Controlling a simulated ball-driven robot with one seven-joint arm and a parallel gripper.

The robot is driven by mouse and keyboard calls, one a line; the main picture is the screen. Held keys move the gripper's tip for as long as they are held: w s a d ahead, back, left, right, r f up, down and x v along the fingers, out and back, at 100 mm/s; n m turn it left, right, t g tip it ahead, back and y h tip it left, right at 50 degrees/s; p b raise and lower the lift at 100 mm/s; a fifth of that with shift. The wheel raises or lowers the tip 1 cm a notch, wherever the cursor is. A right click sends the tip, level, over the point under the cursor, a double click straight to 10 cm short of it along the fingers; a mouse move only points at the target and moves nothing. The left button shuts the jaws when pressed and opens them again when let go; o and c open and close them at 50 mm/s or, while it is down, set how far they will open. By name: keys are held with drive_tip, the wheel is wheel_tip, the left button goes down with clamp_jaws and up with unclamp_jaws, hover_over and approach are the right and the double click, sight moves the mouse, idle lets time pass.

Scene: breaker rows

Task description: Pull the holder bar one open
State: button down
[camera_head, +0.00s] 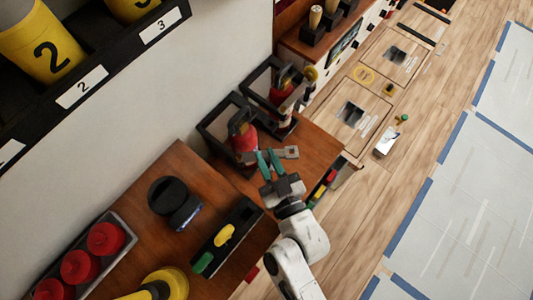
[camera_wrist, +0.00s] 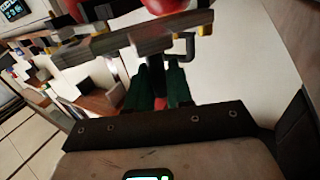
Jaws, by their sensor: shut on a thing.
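A black frame holder (camera_head: 215,140) stands on the wooden counter, with a red extinguisher (camera_head: 243,141) in it. A grey bar (camera_head: 290,152) lies across its front, by my gripper (camera_head: 268,160). In the wrist view the grey bar (camera_wrist: 110,46) runs across in front of my gripper (camera_wrist: 157,75), below a red rounded body (camera_wrist: 168,5). My green fingers are close together and shut on part of the bar; the exact contact is hard to see.
A second black frame (camera_head: 262,76) with a red extinguisher (camera_head: 282,92) stands just beyond. A black round device (camera_head: 172,198) and a black tray (camera_head: 228,238) with yellow and green pieces sit nearer on the counter. Wooden floor (camera_head: 355,215) is open to the right.

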idle(0.3)
drive_tip(key=c, duration=1.2)
unclamp_jaws()
drive_tip(key=shift+o, duration=0.2)
drive_tip(key=shift+s, duration=0.15)
